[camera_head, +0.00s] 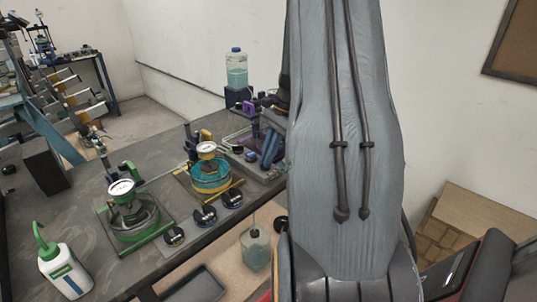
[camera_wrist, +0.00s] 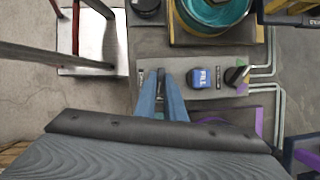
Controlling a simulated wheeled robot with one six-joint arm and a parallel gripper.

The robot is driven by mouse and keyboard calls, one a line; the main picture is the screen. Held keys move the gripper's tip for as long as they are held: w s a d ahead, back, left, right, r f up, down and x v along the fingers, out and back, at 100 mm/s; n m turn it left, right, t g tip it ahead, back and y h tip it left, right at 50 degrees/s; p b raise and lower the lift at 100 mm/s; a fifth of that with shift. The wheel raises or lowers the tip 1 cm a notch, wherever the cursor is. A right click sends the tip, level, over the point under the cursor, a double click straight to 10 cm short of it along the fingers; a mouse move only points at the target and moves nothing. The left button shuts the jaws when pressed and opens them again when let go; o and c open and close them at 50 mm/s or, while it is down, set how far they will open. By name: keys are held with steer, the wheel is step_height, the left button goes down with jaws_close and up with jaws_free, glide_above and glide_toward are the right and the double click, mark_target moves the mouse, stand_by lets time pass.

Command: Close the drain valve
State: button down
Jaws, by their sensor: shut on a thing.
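A grey valve plate (camera_wrist: 221,91) lies on the bench in the wrist view. A blue knob marked FILL (camera_wrist: 202,78) and a dark lever (camera_wrist: 235,74) by a purple patch stand on it. My gripper (camera_wrist: 161,74) has its two blue fingers over the plate's left part, left of the FILL knob. The fingers are close together on a small part, apparently the drain valve handle, which they almost wholly hide; its angle cannot be told. In the head view my gripper (camera_head: 268,150) is partly behind my grey arm, and the handle is hidden.
Two gauge-topped vessels, one in a green frame (camera_head: 130,213) and one teal on a yellow frame (camera_head: 209,176), stand left of my gripper. Several black knobs line the bench's front edge. A clear bottle (camera_head: 236,70) stands behind. Bent metal tubes (camera_wrist: 279,105) run right of the plate.

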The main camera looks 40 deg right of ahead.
steer(key=shift+w+n+g, duration=0.1)
steer(key=shift+n+g, duration=0.3)
steer(key=shift+n, duration=0.6)
steer(key=c, duration=1.8)
jaws_free()
steer(key=shift+c, duration=0.2)
steer(key=b+v, duration=0.1)
steer(key=v, duration=0.7)
steer(key=shift+b, duration=0.4)
steer(key=a+f+n+h, duration=0.25)
steer(key=a+n, duration=0.45)
steer(key=a, duration=1)
steer(key=s+a+f+n+t+h, duration=0.1)
steer(key=s+a+f+n+h, duration=0.1)
steer(key=s+a+n, duration=0.8)
steer(key=a+f, duration=0.1)
steer(key=a, duration=0.4)
steer(key=shift+t, duration=0.4)
